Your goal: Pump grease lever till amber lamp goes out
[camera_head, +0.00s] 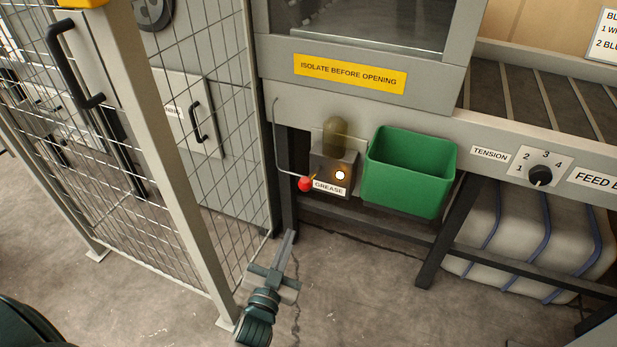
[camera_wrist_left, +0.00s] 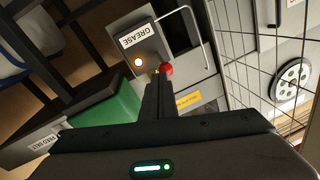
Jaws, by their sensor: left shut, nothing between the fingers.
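The grease unit (camera_head: 328,172) is a small grey box labelled GREASE, with a dark amber reservoir (camera_head: 336,138) on top. The lamp (camera_head: 340,175) on its front glows orange-white; it is also lit in the left wrist view (camera_wrist_left: 138,62). The lever's red ball knob (camera_head: 306,184) is at the box's left front side, low down. My left gripper (camera_head: 291,234) is shut and empty, below and left of the knob with a gap between. In the left wrist view the fingertips (camera_wrist_left: 157,80) point towards the red knob (camera_wrist_left: 166,69). My right gripper is not in view.
A green bin (camera_head: 408,172) stands right of the unit. A wire-mesh gate (camera_head: 150,150) is close on the left, and a dark frame leg (camera_head: 287,190) stands beside the unit. A thin bent grey rod (camera_head: 277,135) runs near the knob. The floor in front is clear.

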